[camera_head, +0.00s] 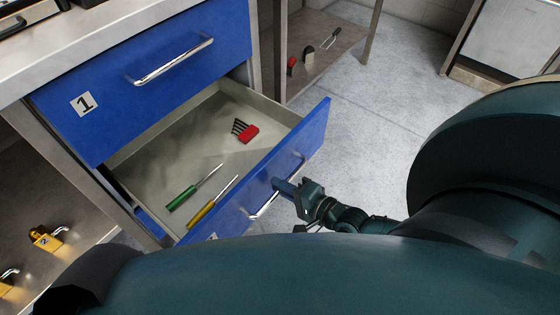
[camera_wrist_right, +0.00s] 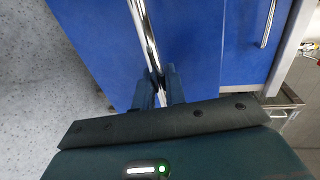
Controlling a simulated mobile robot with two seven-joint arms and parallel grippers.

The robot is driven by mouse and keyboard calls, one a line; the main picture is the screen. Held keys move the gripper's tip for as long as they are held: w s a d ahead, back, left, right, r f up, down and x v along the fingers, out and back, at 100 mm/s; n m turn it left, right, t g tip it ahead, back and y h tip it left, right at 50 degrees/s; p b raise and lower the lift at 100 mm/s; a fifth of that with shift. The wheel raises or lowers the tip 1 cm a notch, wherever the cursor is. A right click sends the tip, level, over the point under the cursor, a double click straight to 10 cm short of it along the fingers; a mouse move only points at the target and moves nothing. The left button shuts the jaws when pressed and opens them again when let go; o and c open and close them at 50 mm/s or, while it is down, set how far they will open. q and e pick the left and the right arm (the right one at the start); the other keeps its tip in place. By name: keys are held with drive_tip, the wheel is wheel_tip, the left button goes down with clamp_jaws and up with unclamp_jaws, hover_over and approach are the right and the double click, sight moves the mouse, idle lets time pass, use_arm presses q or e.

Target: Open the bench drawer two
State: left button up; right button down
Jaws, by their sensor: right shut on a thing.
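The bench drawer two (camera_head: 312,130) is a blue-fronted drawer under drawer one, and it stands pulled far out, with its grey inside in view. My right gripper (camera_head: 285,187) is shut on the drawer's chrome handle (camera_head: 263,208). In the right wrist view the handle (camera_wrist_right: 143,30) runs between the two fingers (camera_wrist_right: 158,88). Inside the drawer lie a green-handled screwdriver (camera_head: 182,198), a yellow-handled screwdriver (camera_head: 201,214) and a red item with dark prongs (camera_head: 249,134). Most of the drawer's number label is hidden. My left gripper is not in view.
Drawer one (camera_head: 150,80), with label 1 and a chrome handle (camera_head: 175,62), is shut above. Yellow padlocks (camera_head: 45,238) lie on a low shelf at the left. A shelf (camera_head: 322,65) behind holds small tools. The grey floor (camera_head: 385,110) to the right is clear.

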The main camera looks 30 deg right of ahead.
drive_tip(key=c, duration=1.5)
unclamp_jaws()
drive_tip(key=shift+c, duration=0.2)
